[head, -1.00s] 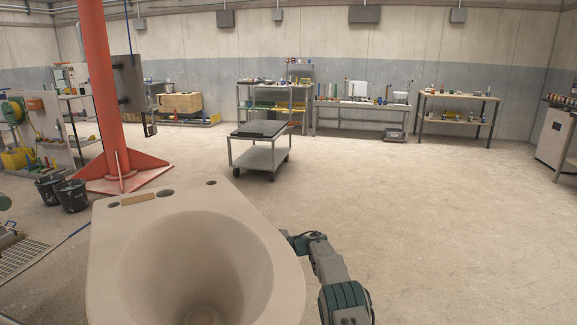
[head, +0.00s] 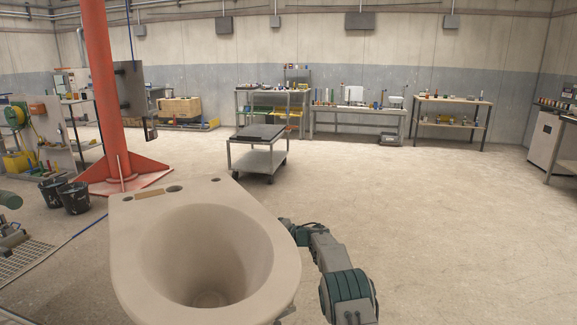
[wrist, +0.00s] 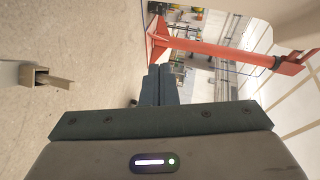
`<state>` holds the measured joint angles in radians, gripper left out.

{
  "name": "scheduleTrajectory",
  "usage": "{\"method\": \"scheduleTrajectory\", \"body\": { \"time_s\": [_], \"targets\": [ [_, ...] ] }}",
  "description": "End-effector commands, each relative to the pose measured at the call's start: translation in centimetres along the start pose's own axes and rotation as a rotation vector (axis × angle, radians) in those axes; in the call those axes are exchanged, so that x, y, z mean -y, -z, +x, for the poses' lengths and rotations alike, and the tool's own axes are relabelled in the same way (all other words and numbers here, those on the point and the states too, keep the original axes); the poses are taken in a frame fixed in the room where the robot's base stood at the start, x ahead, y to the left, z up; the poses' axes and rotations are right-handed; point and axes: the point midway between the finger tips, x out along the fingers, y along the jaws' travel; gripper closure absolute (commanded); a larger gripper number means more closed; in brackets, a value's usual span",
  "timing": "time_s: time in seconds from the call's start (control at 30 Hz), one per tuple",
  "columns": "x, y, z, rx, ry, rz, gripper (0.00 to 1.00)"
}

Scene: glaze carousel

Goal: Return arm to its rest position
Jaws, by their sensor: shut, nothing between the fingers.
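My gripper (wrist: 158,85) shows in the wrist view with its two dark fingers together and nothing between them. It is turned sideways, so the room appears rotated. In the head view my arm runs up along the right side of a large beige basin, and my gripper is hidden there. The basin (head: 125,235) fills the lower middle of the head view, with a deep round hollow and holes in its far rim. I cannot tell how far my gripper is from it.
A red column (head: 103,100) on a wide foot stands beyond the basin to the left; it also crosses the wrist view (wrist: 215,50). Two black buckets (head: 72,197) stand by it. A grey cart (head: 258,160) is ahead. Benches line the back wall. The right floor is open.

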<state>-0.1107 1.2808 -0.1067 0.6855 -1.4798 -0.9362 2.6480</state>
Motion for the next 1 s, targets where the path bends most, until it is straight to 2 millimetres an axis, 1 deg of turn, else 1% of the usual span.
{"method": "scheduleTrajectory", "body": {
  "time_s": [0.03, 0.17, 0.27, 0.3, 0.37, 0.4, 0.47, 0.5, 0.57, 0.6, 0.67, 0.7, 0.77, 0.8, 0.87, 0.9, 0.97, 1.0],
  "targets": [
    [1.4, 0.8, -0.6, -0.032, 0.004, -0.020, 1.00],
    [4.5, 3.0, -2.3, -0.128, 0.004, -0.080, 1.00],
    [7.5, 5.0, -4.4, -0.226, -0.009, -0.137, 1.00],
    [8.9, 5.9, -5.5, -0.273, -0.020, -0.164, 1.00],
    [11.1, 7.2, -7.5, -0.348, -0.045, -0.205, 1.00],
    [12.5, 7.9, -8.9, -0.397, -0.066, -0.232, 1.00],
    [14.3, 8.8, -11.0, -0.464, -0.106, -0.268, 1.00],
    [15.3, 9.2, -12.5, -0.506, -0.137, -0.289, 1.00],
    [16.9, 9.6, -14.8, -0.563, -0.189, -0.319, 1.00],
    [17.8, 9.7, -16.3, -0.596, -0.226, -0.337, 1.00],
    [19.0, 9.7, -18.7, -0.640, -0.287, -0.360, 1.00],
    [19.7, 9.5, -20.3, -0.664, -0.331, -0.374, 1.00],
    [20.6, 9.0, -22.8, -0.694, -0.400, -0.390, 1.00],
    [21.1, 8.5, -24.4, -0.708, -0.449, -0.400, 1.00],
    [21.7, 7.6, -26.8, -0.721, -0.523, -0.412, 1.00],
    [22.0, 6.8, -28.4, -0.724, -0.573, -0.418, 1.00],
    [22.4, 5.4, -30.8, -0.719, -0.650, -0.426, 1.00],
    [22.6, 4.3, -32.3, -0.710, -0.701, -0.430, 1.00]
  ]
}}
